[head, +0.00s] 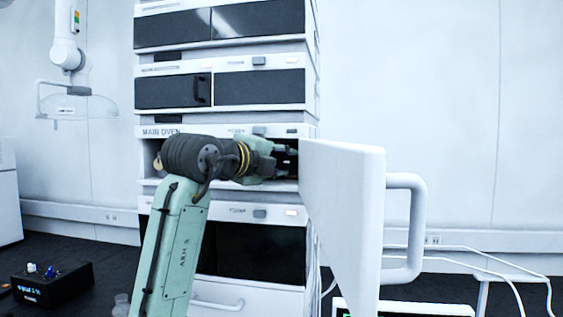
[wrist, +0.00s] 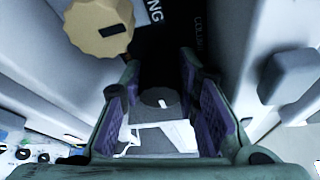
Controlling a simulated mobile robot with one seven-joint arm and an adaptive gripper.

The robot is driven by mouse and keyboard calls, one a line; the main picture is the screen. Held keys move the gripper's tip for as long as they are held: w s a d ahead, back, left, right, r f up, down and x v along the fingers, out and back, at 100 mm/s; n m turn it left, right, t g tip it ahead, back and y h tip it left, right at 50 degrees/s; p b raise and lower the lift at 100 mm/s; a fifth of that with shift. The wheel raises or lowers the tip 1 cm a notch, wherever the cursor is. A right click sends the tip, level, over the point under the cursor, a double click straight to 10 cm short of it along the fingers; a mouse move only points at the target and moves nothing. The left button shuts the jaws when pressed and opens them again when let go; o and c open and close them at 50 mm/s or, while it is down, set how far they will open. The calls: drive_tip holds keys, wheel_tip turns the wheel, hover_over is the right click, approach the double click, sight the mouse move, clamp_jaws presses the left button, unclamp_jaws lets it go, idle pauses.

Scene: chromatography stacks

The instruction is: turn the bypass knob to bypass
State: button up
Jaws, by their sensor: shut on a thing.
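In the wrist view a dark grey round knob (wrist: 150,97) with a short white mark lies between the two purple-padded fingers of my gripper (wrist: 160,92). My gripper is shut on this knob; the exact contact is hard to see in the shadow. I see no readable bypass label. A tan knob (wrist: 98,28) with a black mark sits outside the fingers, at upper left. In the head view my gripper (head: 288,156) reaches into the opening of the main oven (head: 155,132); the grey knob is hidden there. The tan knob (head: 157,163) shows at the opening's left.
The white oven door (head: 340,190) stands open just right of my gripper, with its handle (head: 412,230) facing right. Other stack modules (head: 235,65) rise above and below. A black box (head: 50,285) sits at lower left. A white angular shape (wrist: 160,138) lies between the fingers.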

idle(0.3)
drive_tip(key=o, duration=0.9)
drive_tip(key=shift+c, duration=0.2)
drive_tip(key=shift+s, duration=0.1)
drive_tip(key=v, duration=1.1)
drive_tip(key=shift+s+a, duration=0.2)
drive_tip(key=shift+s, duration=0.2)
